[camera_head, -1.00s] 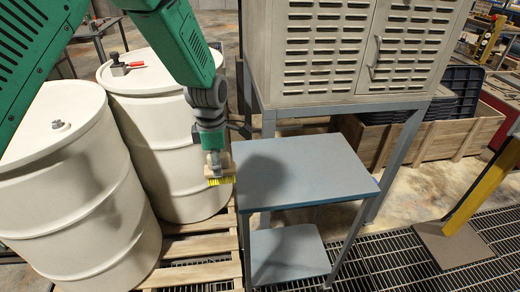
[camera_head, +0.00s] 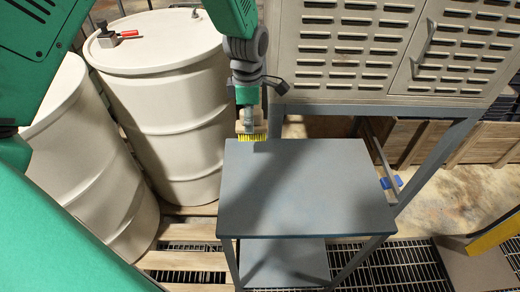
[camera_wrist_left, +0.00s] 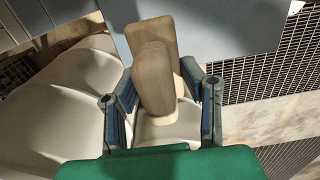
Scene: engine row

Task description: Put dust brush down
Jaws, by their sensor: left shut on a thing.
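The dust brush (camera_head: 251,136) has yellow bristles and a pale wooden body. My left gripper (camera_head: 250,115) is shut on it, and the bristles point down by the back left corner of the blue-grey side table (camera_head: 305,190). I cannot tell whether the bristles touch the table. In the left wrist view the wooden brush (camera_wrist_left: 153,75) sits between the two fingers of my left gripper (camera_wrist_left: 165,110), with the table top (camera_wrist_left: 210,25) beyond it. The table top is bare. My right gripper is not in view.
White drums (camera_head: 165,100) stand on a wooden pallet (camera_head: 185,262) to the left. A tool with a red handle (camera_head: 115,35) lies on one drum. A louvered metal cabinet (camera_head: 350,50) stands behind the table. The table has a lower shelf (camera_head: 285,265). Floor grating (camera_head: 400,265) lies at right.

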